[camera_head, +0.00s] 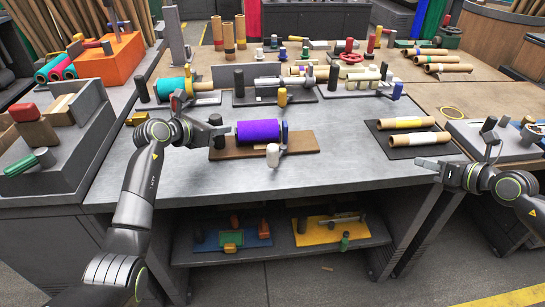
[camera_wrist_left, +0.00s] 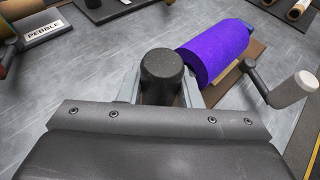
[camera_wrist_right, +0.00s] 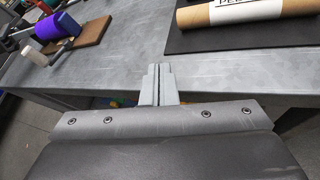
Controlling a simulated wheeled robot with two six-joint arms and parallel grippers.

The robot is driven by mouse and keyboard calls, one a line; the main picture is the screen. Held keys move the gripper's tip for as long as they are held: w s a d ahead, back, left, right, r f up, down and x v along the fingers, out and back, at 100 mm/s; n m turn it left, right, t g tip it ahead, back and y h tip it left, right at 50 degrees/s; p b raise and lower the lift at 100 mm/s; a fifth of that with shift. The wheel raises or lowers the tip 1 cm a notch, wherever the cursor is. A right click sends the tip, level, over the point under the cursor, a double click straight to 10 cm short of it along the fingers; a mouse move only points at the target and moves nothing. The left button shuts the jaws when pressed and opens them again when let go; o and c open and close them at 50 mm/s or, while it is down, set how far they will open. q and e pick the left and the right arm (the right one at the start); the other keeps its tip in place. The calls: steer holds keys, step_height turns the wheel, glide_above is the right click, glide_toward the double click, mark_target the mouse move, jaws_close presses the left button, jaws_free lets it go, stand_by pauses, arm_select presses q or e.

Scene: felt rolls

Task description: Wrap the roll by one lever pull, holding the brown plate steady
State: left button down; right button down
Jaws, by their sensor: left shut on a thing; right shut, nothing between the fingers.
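A purple roll (camera_head: 258,132) lies on the brown plate (camera_head: 303,144) on the grey table. It also shows in the left wrist view (camera_wrist_left: 215,50). The lever, with a pale knob (camera_head: 273,155), hangs at the plate's front; its knob shows in the left wrist view (camera_wrist_left: 294,89). My left gripper (camera_head: 222,131) is shut on a black post (camera_head: 215,119) at the plate's left end; the post stands between the fingers in the left wrist view (camera_wrist_left: 163,75). My right gripper (camera_head: 430,164) is shut and empty at the table's front right, apart from the plate.
Cardboard rolls lie on a black mat (camera_head: 387,151) at the right. A teal roll (camera_head: 170,87) and other lever stations stand behind the brown plate. A lower shelf (camera_head: 210,253) holds coloured plates. Grey table top is bare between the brown plate and the mat.

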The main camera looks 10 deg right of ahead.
steer(key=w+r+m+t+h, duration=0.55)
steer(key=r+m, duration=0.45)
steer(key=m, duration=0.3)
steer(key=w+r+m+t+h, duration=0.4)
steer(key=r+m+t, duration=0.2)
steer(key=r+m, duration=0.6)
steer(key=w+a+f+m+g+h, duration=0.25)
steer(key=f+m+g, duration=0.25)
steer(key=m, duration=0.5)
steer(key=w+a+f+m+g+h, duration=0.1)
steer(key=w+a+f+m+g, duration=0.3)
steer(key=m, duration=0.6)
steer(key=g+y, duration=1)
steer(key=y, duration=0.2)
glide_above(273, 157)
steer(key=w+a, duration=0.1)
steer(key=a, duration=0.3)
step_height(273, 157, down, 3)
steer(key=shift+m, duration=0.5)
steer(key=shift+w+d+f, duration=0.1)
steer(key=shift+d+f, duration=0.05)
steer(key=shift+f, duration=4.4)
